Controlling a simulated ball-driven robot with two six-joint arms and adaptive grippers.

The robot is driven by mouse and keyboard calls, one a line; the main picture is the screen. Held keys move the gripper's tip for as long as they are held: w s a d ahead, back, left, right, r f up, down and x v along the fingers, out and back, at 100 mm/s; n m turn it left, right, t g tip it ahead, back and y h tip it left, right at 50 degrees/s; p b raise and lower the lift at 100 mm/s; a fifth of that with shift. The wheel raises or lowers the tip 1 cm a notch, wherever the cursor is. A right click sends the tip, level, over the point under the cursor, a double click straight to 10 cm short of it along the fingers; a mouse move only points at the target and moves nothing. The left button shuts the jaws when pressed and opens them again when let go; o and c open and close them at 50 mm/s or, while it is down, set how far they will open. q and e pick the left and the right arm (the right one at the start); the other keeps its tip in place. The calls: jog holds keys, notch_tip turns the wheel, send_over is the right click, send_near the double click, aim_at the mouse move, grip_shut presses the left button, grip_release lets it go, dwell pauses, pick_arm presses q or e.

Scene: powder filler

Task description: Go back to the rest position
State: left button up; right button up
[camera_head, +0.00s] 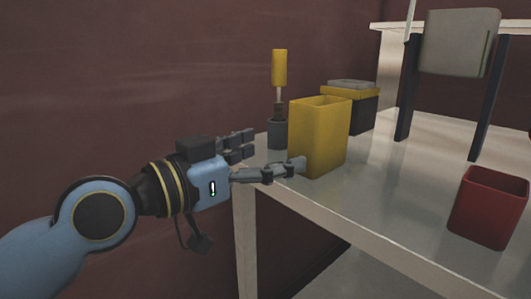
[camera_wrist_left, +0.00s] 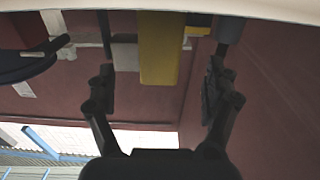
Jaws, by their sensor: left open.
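My left gripper (camera_head: 274,152) is at the left end of the table, its fingers spread and nothing held between them. It also shows open in the left wrist view (camera_wrist_left: 162,80). A yellow open-topped container (camera_head: 318,138) stands upright just beyond the fingers. In the head view the nearer fingertip overlaps its lower left edge; I cannot tell whether they touch. In the wrist view, which looks upside down, the yellow container (camera_wrist_left: 160,50) lies between the fingers in the picture. My right gripper is not in view.
A yellow-handled tool (camera_head: 279,68) stands in a dark holder (camera_head: 277,134) behind the gripper. A dark box with a yellow rim (camera_head: 362,112) is behind the container. A red open container (camera_head: 488,208) stands at right on the metal table (camera_head: 405,190). A wall (camera_head: 130,80) is at left.

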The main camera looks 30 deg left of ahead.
pick_arm(q)
jog(key=s+f+g+y, duration=0.3)
jog(key=s+f+g, duration=0.35)
jog(key=f, duration=0.55)
jog(key=s+a+f+n+g+y, duration=0.2)
jog(key=s+a+f+g, duration=0.2)
jog(key=s+f, duration=0.3)
jog(key=s+a+f+n+g+y, duration=0.1)
jog(key=s+a+f+g+y, duration=0.2)
jog(key=s, duration=0.6)
jog(key=s+a+f+g, duration=0.1)
jog(key=s+f, duration=0.1)
jog(key=f, duration=1.2)
jog(key=s+a+f+g, duration=0.1)
jog(key=s+f, duration=0.1)
jog(key=f, duration=1.1)
jog(key=s+a+f, duration=0.1)
jog(key=s+f, duration=1.2)
jog(key=s, duration=0.5)
jog(key=shift+a+f+n+g+h, duration=0.15)
jog(key=shift+f+n+g+h, duration=0.25)
jog(key=shift+g, duration=0.05)
jog(key=shift+w, duration=0.1)
